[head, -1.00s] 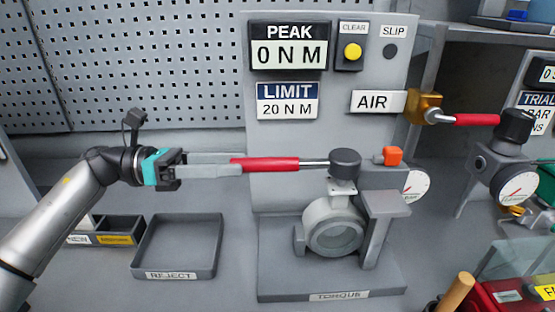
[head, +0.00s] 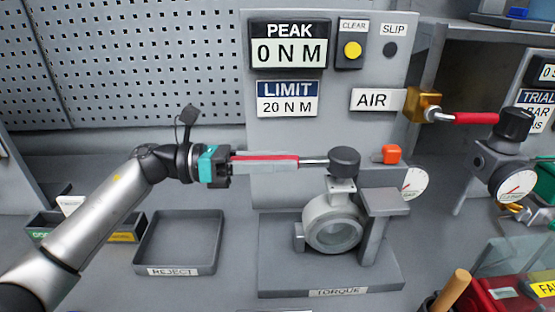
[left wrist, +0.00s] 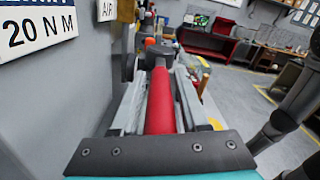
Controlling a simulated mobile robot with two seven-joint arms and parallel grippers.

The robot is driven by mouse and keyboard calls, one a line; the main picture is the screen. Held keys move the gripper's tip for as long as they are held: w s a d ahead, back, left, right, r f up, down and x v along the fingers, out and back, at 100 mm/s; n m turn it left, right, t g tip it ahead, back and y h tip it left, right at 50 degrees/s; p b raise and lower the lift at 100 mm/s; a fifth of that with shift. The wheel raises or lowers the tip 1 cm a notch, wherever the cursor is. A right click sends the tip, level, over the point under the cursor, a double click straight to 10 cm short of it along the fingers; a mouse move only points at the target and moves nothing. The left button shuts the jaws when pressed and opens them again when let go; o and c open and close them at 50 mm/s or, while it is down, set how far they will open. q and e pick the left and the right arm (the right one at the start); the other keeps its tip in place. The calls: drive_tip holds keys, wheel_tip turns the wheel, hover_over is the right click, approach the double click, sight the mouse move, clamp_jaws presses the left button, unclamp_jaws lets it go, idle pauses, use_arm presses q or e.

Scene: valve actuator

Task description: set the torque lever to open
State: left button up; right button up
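The torque lever is a red handle (head: 262,155) on a metal rod. It points left from a dark round hub (head: 344,161) above a grey ring-shaped valve body (head: 333,226). My left gripper (head: 294,161) has come in from the left along the handle, with a grey finger on each side of it. In the left wrist view the red handle (left wrist: 160,105) runs lengthwise between the two fingers (left wrist: 158,72), with what look like narrow gaps beside it, so I read the gripper as open. The near finger hides part of the handle. My right gripper is not in view.
The stand bears a TORQUE label (head: 338,292) and a PEAK display (head: 290,44) reading 0 N M. Behind right are an orange button (head: 392,154) and a red AIR lever (head: 475,118). An empty REJECT tray (head: 217,235) lies below my left arm. A grey panel stands close behind.

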use_arm(q)
clamp_jaws()
idle(1.1)
